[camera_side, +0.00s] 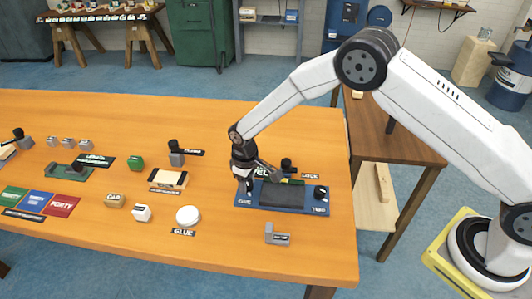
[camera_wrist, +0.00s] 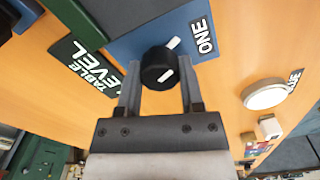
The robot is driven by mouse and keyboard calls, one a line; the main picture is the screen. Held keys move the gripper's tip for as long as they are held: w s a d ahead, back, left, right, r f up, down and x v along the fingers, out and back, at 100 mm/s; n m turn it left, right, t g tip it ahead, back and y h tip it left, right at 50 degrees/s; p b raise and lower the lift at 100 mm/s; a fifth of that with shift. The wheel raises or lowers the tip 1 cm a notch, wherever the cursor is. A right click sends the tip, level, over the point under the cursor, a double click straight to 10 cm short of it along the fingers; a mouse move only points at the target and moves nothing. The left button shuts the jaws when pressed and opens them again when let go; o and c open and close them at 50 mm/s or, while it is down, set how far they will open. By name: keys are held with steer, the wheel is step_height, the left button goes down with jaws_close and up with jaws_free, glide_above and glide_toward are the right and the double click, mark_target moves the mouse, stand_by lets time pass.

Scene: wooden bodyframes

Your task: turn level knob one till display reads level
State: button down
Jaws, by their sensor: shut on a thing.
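The knob labelled ONE (camera_wrist: 158,68) is round and black, with a white mark on its top. In the wrist view it sits between the two fingers of my gripper (camera_wrist: 159,82), which is shut on it. The knob stands on the blue level base (camera_wrist: 222,25); the white word ONE is beside it. In the side view my gripper (camera_side: 243,185) reaches down over the left end of the blue base (camera_side: 245,204) and hides much of that knob. A second black knob (camera_side: 320,192) stands at the right end by the word TWO. I cannot read any display.
A black LOCK post (camera_side: 287,165) stands behind the base. A white round GLUE pad (camera_side: 188,215) and a grey bracket (camera_side: 277,234) are nearby. The table's front right is mostly clear.

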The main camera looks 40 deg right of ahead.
steer(key=shift+c, duration=1.1)
jaws_free()
steer(key=shift+r, duration=3.9)
